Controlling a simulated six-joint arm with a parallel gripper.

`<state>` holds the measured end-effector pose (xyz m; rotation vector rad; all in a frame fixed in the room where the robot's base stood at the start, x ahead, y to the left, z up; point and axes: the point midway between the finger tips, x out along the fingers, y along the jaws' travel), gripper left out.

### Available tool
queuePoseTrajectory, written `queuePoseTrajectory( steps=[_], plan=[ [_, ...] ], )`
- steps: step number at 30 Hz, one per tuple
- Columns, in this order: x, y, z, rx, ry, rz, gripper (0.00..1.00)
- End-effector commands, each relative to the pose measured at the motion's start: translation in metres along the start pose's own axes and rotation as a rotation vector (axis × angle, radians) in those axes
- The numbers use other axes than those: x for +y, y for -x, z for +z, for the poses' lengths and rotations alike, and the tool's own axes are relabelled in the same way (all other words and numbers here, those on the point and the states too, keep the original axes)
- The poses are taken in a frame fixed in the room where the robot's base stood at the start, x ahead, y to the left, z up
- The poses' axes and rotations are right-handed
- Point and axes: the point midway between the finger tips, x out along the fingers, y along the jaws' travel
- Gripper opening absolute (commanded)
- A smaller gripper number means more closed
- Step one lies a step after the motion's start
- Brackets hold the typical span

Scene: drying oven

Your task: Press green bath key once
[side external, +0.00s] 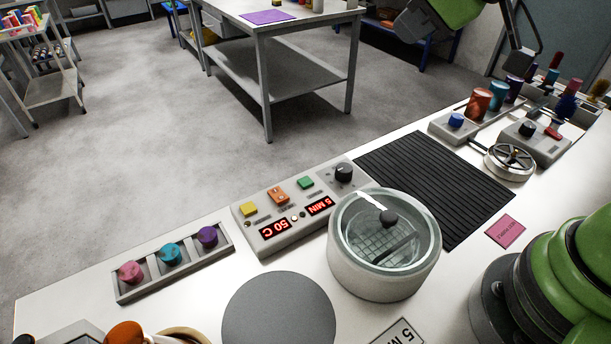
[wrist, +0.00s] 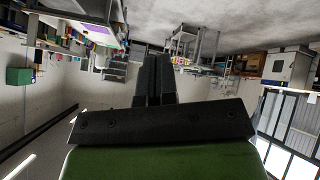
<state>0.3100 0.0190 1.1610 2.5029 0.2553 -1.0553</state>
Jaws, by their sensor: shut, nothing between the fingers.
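The green key (side external: 306,182) is a small square button on the grey control box (side external: 290,232). It is the rightmost of a row with an orange key (side external: 278,195) and a yellow key (side external: 248,209). A black dial (side external: 343,173) is to its right. Red displays on the box front read 50 C and 5 MIN. The round bath (side external: 384,270) with a clear lid stands in front of the box's right end. My gripper (wrist: 153,62) is shut and empty in the wrist view, pointing out into the room, away from the green key. The key is not in the wrist view.
A ribbed black mat (side external: 435,185) lies right of the bath. A tray (side external: 175,262) with pink, teal and purple knobs is left of the box. A grey disc (side external: 278,312) lies in front. Several coloured cylinders and a handwheel (side external: 510,161) stand at the right.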

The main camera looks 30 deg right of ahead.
Motion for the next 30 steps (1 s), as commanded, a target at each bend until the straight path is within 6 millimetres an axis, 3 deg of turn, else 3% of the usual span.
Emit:
queuePoseTrajectory(
  steps=[6, 13, 21, 30],
  plan=[
    [-0.032, -0.072, -0.018, 0.092, 0.371, -0.106, 0.00],
    [-0.085, -0.129, -0.015, 0.222, 0.682, -0.277, 0.00],
    [-0.121, -0.152, -0.003, 0.314, 0.830, -0.397, 0.00],
    [-0.124, -0.153, -0.002, 0.321, 0.840, -0.405, 0.00]
  ],
)
